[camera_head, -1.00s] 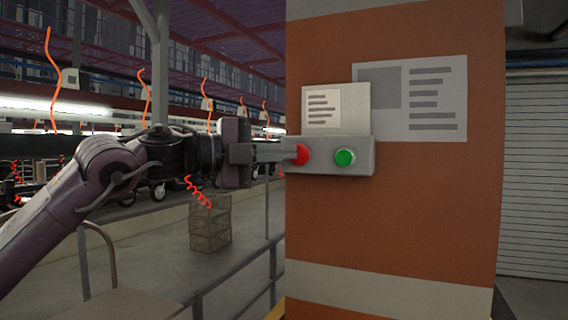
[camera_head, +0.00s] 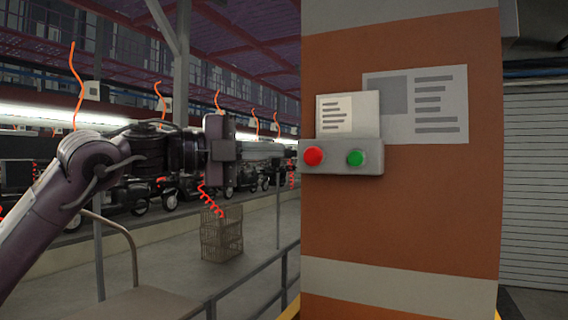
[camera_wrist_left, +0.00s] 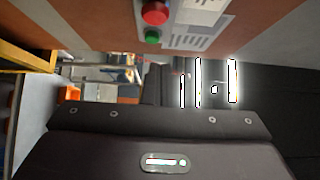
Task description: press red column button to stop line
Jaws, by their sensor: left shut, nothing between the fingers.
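The red button (camera_head: 313,156) sits on a grey control box (camera_head: 343,170) fixed to the orange column (camera_head: 400,220). A green button (camera_head: 355,158) is to its right. My left gripper (camera_head: 284,150) is shut and empty, just left of the box, with a gap between its tip and the red button. In the left wrist view the red button (camera_wrist_left: 154,12) and green button (camera_wrist_left: 152,37) show at the top, and the dark gripper body fills the bottom. My right gripper is in neither view.
A printed notice (camera_head: 430,105) is on the column behind the box. A metal railing (camera_head: 250,290) runs left of the column. A wire basket (camera_head: 221,235) stands on the floor before the conveyor line. A roller shutter (camera_head: 535,180) is at right.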

